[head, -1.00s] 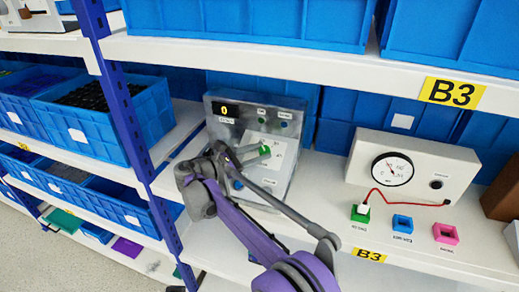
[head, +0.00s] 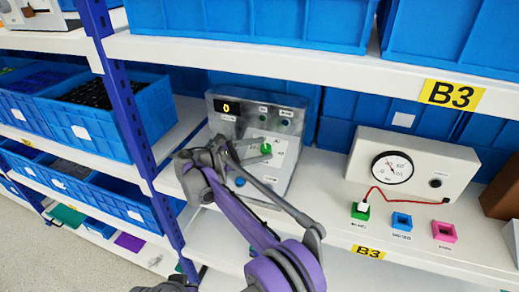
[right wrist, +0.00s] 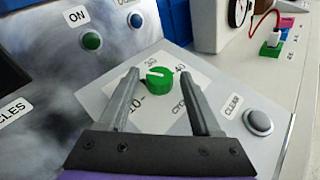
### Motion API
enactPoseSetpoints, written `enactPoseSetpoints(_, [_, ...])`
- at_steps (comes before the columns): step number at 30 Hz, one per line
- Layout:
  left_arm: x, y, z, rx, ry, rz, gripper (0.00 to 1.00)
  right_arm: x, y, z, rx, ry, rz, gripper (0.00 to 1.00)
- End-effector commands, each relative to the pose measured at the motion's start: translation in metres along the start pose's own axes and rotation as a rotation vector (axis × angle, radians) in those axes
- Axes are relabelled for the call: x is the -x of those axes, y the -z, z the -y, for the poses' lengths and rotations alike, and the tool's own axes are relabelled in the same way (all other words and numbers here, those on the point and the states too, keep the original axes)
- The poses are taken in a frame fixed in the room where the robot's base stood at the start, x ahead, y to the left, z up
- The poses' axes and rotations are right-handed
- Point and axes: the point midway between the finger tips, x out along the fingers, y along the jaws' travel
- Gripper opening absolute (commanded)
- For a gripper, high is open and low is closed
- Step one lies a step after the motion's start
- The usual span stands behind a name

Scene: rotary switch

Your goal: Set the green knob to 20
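The green knob (head: 266,148) sits on the pale sloped face of a grey control box (head: 225,118) on the white shelf. The box's display (head: 228,107) reads 0. My right gripper (right wrist: 160,72) is open, with one finger on each side of the knob and gaps visible. In the head view the right gripper (head: 268,150) reaches the knob from the left.
A grey clear button (right wrist: 258,122) is close to the right finger; green (right wrist: 91,41) and blue (right wrist: 135,20) buttons are above. A gauge box (head: 413,163) with a red cable stands to the right. A blue rack post (head: 135,140) stands left of the box.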

Motion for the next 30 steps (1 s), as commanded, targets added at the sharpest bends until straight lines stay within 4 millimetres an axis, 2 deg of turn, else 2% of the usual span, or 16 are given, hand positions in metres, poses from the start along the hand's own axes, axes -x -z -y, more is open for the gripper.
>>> enactPoseSetpoints(9, [0.000, 0.000, 0.000, 0.000, 0.000, 0.000, 0.00, 0.001, 0.000, 0.000, 0.001, 0.000, 0.000, 0.73])
enactPoseSetpoints(12, [-0.001, -0.001, 0.000, 0.000, 0.000, 0.001, 0.00, 0.007, 0.000, 0.000, 0.001, -0.001, 0.000, 0.73])
enactPoseSetpoints(17, [-0.004, -0.005, 0.000, 0.000, 0.000, 0.006, 0.00, 0.033, 0.002, 0.000, 0.002, -0.003, -0.002, 0.73])
enactPoseSetpoints(24, [-0.007, -0.010, 0.000, 0.000, 0.000, 0.011, 0.00, 0.081, 0.001, 0.000, 0.001, -0.002, -0.001, 0.73])
enactPoseSetpoints(30, [-0.007, -0.011, 0.000, 0.000, 0.000, 0.011, 0.00, 0.104, 0.000, 0.000, 0.001, -0.001, 0.000, 0.73])
